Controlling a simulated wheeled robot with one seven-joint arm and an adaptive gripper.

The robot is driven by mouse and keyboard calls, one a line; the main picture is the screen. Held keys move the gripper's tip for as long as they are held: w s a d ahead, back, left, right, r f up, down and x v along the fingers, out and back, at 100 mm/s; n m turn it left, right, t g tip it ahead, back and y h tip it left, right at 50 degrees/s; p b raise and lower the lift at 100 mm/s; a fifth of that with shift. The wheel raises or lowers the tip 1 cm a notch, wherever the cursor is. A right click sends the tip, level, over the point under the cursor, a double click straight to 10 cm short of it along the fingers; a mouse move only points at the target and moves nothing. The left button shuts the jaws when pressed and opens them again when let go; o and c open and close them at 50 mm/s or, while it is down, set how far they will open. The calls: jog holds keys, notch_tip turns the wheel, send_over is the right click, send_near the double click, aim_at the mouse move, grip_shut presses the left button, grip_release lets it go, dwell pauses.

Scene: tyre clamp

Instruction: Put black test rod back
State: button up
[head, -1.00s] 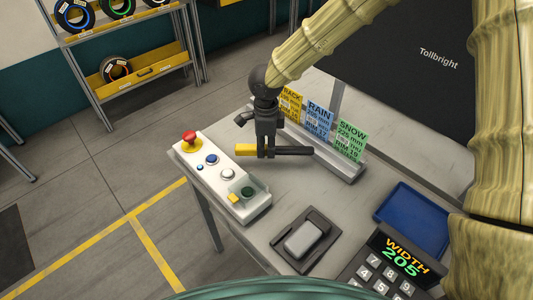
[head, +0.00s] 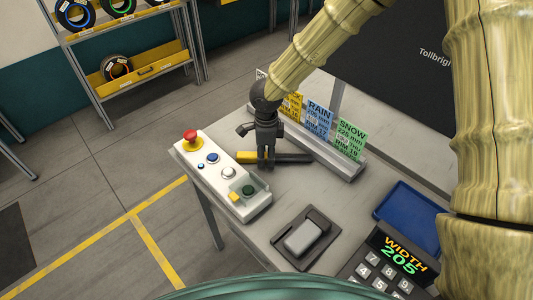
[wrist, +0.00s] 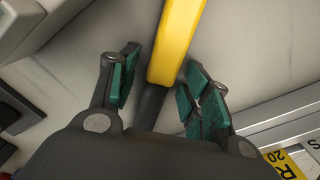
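The black test rod (head: 292,158) has a yellow end and lies on the grey table between the control panel and the card rail. Its yellow end points left in the head view and shows large in the wrist view (wrist: 178,38). My gripper (head: 266,164) is directly above the rod with its fingers down around it. In the wrist view my gripper (wrist: 162,68) has its green pads apart on either side of the rod, with a visible gap at the left pad. The rod's middle is partly hidden by the fingers.
A white control panel (head: 214,168) with a red button stands left of the rod. A rail of upright cards, including a green SNOW card (head: 351,140), stands behind it. A grey device in a black tray (head: 277,243), a blue tray (head: 409,210) and a keypad (head: 388,268) are nearer.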

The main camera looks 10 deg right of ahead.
jog(key=shift+r, duration=0.15)
notch_tip(320, 180, up, 12)
jog(key=b, duration=0.1)
jog(key=shift+b, duration=0.3)
dwell(0.5)
